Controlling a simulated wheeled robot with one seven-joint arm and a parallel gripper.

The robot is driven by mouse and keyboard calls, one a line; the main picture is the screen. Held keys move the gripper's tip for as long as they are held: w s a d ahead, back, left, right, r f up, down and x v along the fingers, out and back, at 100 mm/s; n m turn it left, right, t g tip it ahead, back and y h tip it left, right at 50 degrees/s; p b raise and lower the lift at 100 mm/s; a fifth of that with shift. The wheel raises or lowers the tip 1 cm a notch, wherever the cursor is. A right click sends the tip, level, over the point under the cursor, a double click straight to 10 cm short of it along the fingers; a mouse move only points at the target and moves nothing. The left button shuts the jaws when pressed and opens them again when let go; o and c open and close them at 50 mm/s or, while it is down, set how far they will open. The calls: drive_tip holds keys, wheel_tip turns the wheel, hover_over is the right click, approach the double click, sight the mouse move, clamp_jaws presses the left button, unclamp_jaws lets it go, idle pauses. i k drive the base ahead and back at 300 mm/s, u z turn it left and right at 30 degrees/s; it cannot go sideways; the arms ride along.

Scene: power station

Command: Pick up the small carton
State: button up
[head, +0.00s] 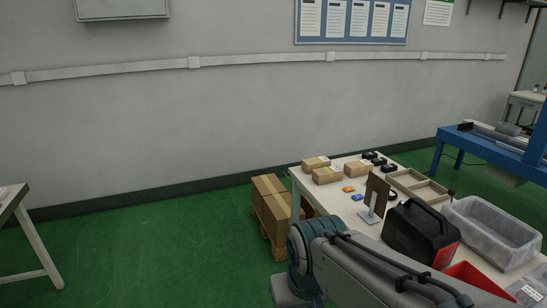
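Several small brown cartons rest on the far left part of a white workbench (333,200) in the head view. One carton (316,163) is at the back left corner, another carton (327,175) lies just in front of it, and a third carton (358,169) is to their right. I cannot tell which of them the task means. My arm shows at the lower right, in front of the bench's near side. My gripper is not in view.
A black case (412,230), a clear grey bin (492,228), a wooden divided tray (418,187) and an upright brown panel (376,194) crowd the bench. Larger boxes (271,205) stand on a pallet at its left. Green floor (150,250) is open farther left.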

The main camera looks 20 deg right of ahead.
sight(326, 175)
drive_tip(key=i, duration=3.35)
drive_tip(key=z, duration=3.85)
